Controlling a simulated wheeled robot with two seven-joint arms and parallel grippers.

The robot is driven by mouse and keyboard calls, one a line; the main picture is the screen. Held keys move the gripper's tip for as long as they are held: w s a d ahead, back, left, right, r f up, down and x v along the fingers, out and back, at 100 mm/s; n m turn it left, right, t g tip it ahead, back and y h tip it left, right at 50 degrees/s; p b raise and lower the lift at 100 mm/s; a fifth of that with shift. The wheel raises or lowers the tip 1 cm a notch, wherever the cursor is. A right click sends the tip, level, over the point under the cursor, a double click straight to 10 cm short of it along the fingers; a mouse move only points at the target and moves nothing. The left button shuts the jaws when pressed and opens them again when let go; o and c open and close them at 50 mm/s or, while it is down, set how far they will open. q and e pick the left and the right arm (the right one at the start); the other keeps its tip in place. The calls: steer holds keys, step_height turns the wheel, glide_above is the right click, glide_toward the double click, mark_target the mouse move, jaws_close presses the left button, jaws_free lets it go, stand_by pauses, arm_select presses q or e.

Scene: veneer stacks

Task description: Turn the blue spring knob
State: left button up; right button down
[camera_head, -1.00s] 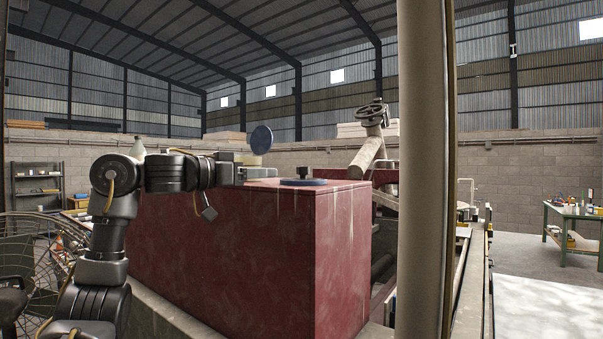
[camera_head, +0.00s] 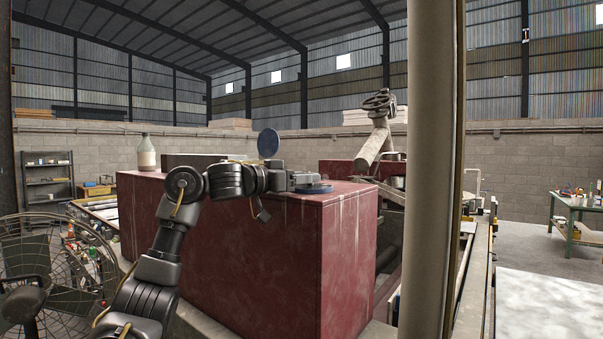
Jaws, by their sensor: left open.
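Two blue discs show at the top of the dark red box (camera_head: 265,250). One blue disc (camera_head: 314,190) lies flat near the box's front right part. The other blue disc (camera_head: 268,143) stands upright behind my arm. I cannot tell which is the spring knob. My left gripper (camera_head: 305,180) is open, just above the flat disc at its left side. It overlaps the place of the dark stub on that disc, so the stub is hidden. I cannot tell whether the fingers touch it. My right gripper is not in view.
A pale bottle (camera_head: 146,156) stands at the box's far left. A thick grey post (camera_head: 427,200) rises in front, right of the box. A handwheel (camera_head: 379,103) on a slanted pipe stands behind. A wire-guarded fan (camera_head: 50,270) is at the lower left.

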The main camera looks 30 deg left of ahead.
arm_select(q)
steer(key=shift+w+f, duration=0.1)
steer(key=c, duration=1)
steer(key=shift+d+f+n+t+y+b, duration=0.1)
steer(key=shift+d+n+t+y+b, duration=0.1)
steer(key=shift+n+t+y+b, duration=0.6)
steer(key=shift+d+n+y, duration=0.1)
steer(key=shift+n+y, duration=0.6)
steer(key=shift+y, duration=0.7)
steer(key=o, duration=1)
